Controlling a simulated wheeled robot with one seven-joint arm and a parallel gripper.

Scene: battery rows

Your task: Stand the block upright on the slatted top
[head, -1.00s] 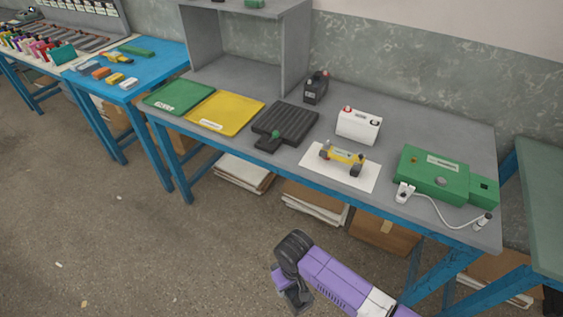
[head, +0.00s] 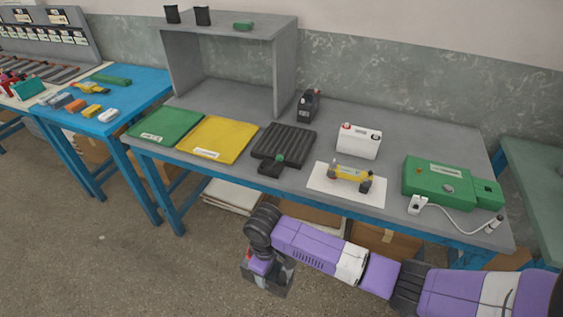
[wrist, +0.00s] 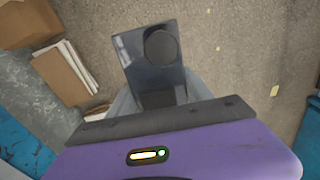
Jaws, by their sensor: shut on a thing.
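A dark, glossy block (wrist: 135,75) with a round black disc on its face is held in my gripper (wrist: 158,88) in the wrist view. In the head view my gripper (head: 268,272) hangs in front of the grey table, low over the floor, with the dark block (head: 277,280) partly hidden by the wrist. The black slatted top (head: 288,142) lies on the table, right of the yellow mat, with a small dark part with a green knob at its front. It is bare. My gripper is below and in front of it, well apart.
A grey shelf (head: 275,75) stands behind the slatted top.

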